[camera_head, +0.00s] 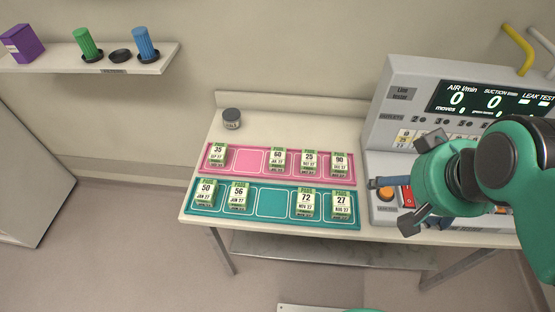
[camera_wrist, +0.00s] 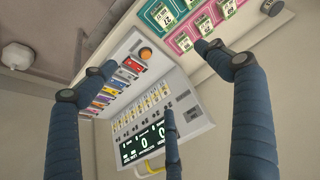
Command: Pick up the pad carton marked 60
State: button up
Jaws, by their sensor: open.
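The pad carton marked 60 (camera_head: 277,160) is a small white and green box. It stands on the pink tray (camera_head: 231,164), between an empty outlined slot on its left and the carton marked 25 (camera_head: 309,162) on its right. My gripper (camera_head: 392,184) is in the air at the right, in front of the machine panel, well to the right of the carton. Its fingers (camera_wrist: 165,90) are spread with nothing between them. In the wrist view several cartons show at the top right, but I cannot tell which one is 60.
The pink tray also holds cartons 35 (camera_head: 218,155) and 90 (camera_head: 339,166). The teal tray (camera_head: 272,203) in front holds several more cartons. The machine (camera_head: 400,92) with displays fills the table's right end. A wall shelf (camera_head: 120,63) is at upper left.

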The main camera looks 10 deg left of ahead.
jog(key=shift+w, duration=0.1)
jog(key=m+g+p, duration=0.3)
jog(key=m+g, duration=0.3)
jog(key=m, duration=1.2)
send_over(278, 154)
notch_tip(278, 154, down, 22)
jog(key=shift+r, duration=0.15)
jog(key=shift+f+b, duration=0.7)
jog(key=shift+f, duration=3.6)
